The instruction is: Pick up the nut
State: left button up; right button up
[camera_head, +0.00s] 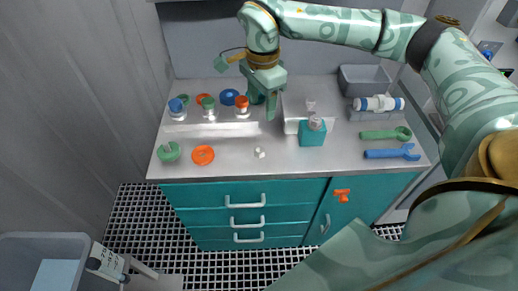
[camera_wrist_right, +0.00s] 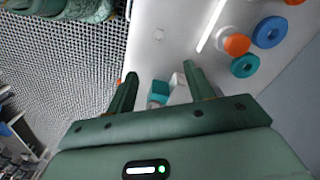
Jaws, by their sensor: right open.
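An orange ring (camera_head: 203,155) lies flat near the front left edge. My right gripper (camera_head: 264,99) is open and points down above the worktop, right of the rings. My left gripper is not in view.
Capped vessels (camera_head: 208,113) stand at the back left. A teal block (camera_head: 312,134) stands right of my gripper. Green and blue wrenches (camera_head: 392,154) lie at the right, before a grey bin (camera_head: 364,78).

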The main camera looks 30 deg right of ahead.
jog(key=b, duration=0.3)
send_over(260, 147)
jog(key=f, duration=1)
jog(key=shift+s+f, duration=0.3)
jog(key=shift+f, duration=0.1)
jog(key=f, duration=0.2)
jog(key=f+b, duration=0.1)
jog(key=f, duration=0.2)
jog(key=shift+a+f+b, duration=0.2)
jog(key=shift+f+b, duration=0.05)
jog(key=shift+b, duration=0.05)
jog(key=shift+s+r, duration=0.1)
jog(key=shift+c, duration=0.3)
jog(key=c, duration=1)
